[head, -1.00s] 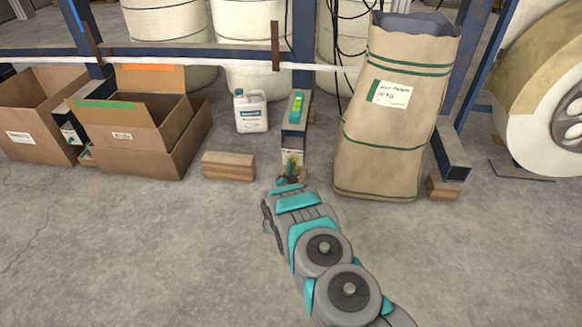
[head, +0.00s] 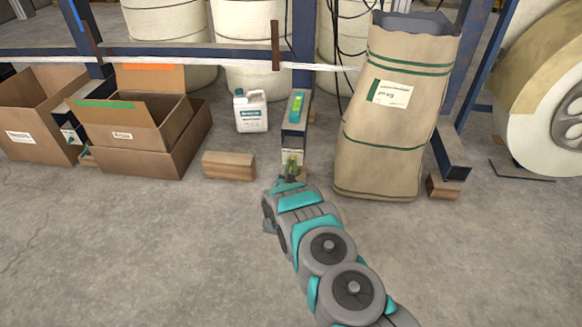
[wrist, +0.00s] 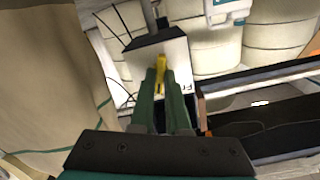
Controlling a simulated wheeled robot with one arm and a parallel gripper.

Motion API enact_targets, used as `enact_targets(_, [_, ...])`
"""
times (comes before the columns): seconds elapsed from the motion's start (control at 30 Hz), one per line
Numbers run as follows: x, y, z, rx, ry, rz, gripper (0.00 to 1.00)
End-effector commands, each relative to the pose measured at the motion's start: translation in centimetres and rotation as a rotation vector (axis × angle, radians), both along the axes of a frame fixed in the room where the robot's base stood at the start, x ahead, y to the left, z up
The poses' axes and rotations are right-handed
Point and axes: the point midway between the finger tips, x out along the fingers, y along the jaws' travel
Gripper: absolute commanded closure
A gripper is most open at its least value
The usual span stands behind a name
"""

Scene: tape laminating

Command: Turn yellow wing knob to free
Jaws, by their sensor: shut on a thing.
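The yellow wing knob (wrist: 161,74) shows between my fingertips in the wrist view, in front of a pale plate (wrist: 172,58) on the end of a dark beam. In the head view the knob (head: 291,162) is a small yellow patch low on the front of the blue post foot. My gripper (wrist: 163,84) is shut on the knob, with a green finger on either side of it. It also shows in the head view (head: 290,170), close against the plate. The fingers hide part of the knob, and its exact angle is hard to read.
A large paper sack (head: 388,120) stands just right of the knob. A wooden block (head: 229,166) lies on the floor to the left, with a white jug (head: 250,111) behind it. Cardboard boxes (head: 150,150) stand further left. The front floor is clear.

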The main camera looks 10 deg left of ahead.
Motion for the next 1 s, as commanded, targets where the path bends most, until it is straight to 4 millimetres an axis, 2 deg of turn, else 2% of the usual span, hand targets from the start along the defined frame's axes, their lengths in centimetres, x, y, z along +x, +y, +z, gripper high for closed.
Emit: enact_targets(1.0, [0.00,0.06,0.00,-0.929,0.032,0.001,1.00])
